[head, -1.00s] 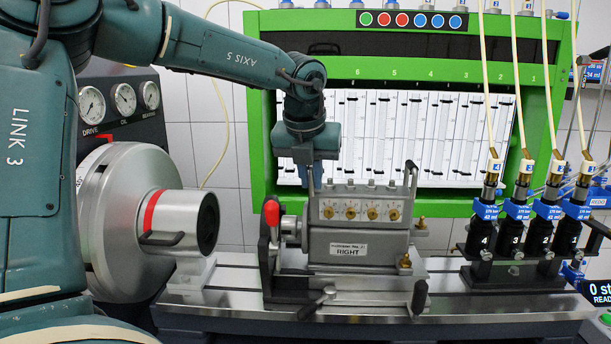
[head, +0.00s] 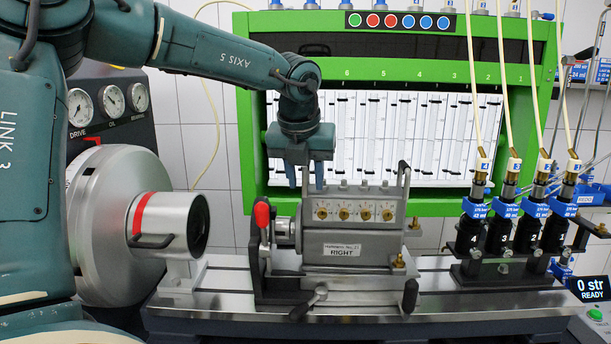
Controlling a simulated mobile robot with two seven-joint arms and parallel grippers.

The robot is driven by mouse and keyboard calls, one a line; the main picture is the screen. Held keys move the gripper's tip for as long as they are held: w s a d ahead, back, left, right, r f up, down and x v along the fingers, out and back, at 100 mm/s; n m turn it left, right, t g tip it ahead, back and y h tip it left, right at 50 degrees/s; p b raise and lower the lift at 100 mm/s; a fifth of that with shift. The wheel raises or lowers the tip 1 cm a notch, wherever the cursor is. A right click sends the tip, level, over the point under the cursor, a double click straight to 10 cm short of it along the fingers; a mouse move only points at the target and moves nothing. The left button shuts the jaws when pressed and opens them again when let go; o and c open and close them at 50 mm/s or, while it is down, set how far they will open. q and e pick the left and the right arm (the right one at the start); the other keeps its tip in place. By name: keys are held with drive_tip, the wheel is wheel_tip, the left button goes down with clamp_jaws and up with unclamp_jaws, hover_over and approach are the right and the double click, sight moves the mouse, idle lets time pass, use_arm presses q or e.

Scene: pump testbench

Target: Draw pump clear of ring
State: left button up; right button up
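The grey pump (head: 355,232), labelled RIGHT, stands upright on the metal bench bed. Several brass screws line its front, and its round coupling end (head: 284,231) faces left. To its left is the drive's silver cylinder (head: 170,225) with a red band; a clear gap separates it from the pump. I cannot tell which part is the ring. My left gripper (head: 306,184) points down above or behind the pump's left end. My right gripper is not in view.
A red-knobbed lever (head: 262,215) stands at the pump's left end. Black injectors (head: 499,228) with hoses stand on the right. The green frame (head: 225,206) with measuring tubes is behind. The bed (head: 480,302) is bare in front of the injectors.

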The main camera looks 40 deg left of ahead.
use_arm(q)
drive_tip(key=v, duration=1.3)
drive_tip(key=shift+d, duration=0.1)
